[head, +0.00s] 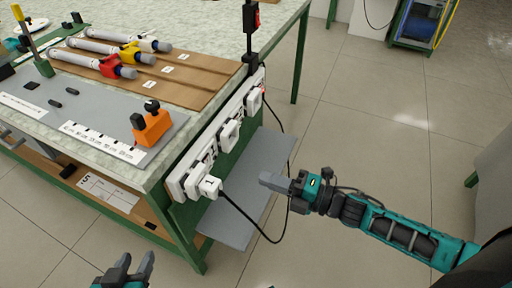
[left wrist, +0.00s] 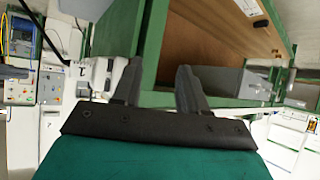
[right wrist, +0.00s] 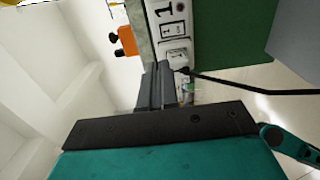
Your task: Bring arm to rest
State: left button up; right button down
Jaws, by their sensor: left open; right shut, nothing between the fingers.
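My right gripper (head: 275,182) is shut and empty. It is in front of the table's right end, over the floor and near the grey lower shelf, apart from the power strip. In the right wrist view its fingers (right wrist: 157,88) are together, with the power strip beyond them. My left gripper (head: 132,270) is open and empty at the bottom edge of the head view, in front of the table's near corner. In the left wrist view its two fingers (left wrist: 158,88) stand apart, with the green table frame behind them.
The green-framed table (head: 275,30) bears rods on a brown board (head: 190,85) and an orange block (head: 152,127). A white power strip (head: 235,122) with plugs and a hanging black cable (head: 240,212) runs along its right end. A grey shelf (head: 250,185) juts out below.

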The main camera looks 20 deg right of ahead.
pick_arm(q)
jog(key=shift+s, duration=0.15)
jog(key=s+a+r+y+p, duration=0.1)
jog(key=a+r+p, duration=0.2)
jog(key=r+p, duration=0.4)
jog(key=p, duration=0.4)
jog(key=shift+s+r+p, duration=0.15)
jog(key=shift+s+p, duration=0.2)
jog(key=shift+p, duration=0.05)
pick_arm(e)
jog(key=s+r+m+g+h, duration=0.1)
jog(key=s+m+h, duration=0.3)
jog(key=m, duration=0.8)
jog(key=s+r+m+g+h, duration=0.1)
jog(key=s+m+h, duration=0.3)
jog(key=m, duration=0.8)
jog(key=r+h, duration=0.1)
jog(key=h, duration=0.1)
jog(key=shift+s+r+h, duration=0.2)
jog(key=shift+s+h, duration=0.1)
jog(key=shift+h, duration=0.1)
pick_arm(q)
jog(key=shift+d, duration=0.1)
pick_arm(e)
jog(key=shift+d+r, duration=0.1)
jog(key=shift+d, duration=0.05)
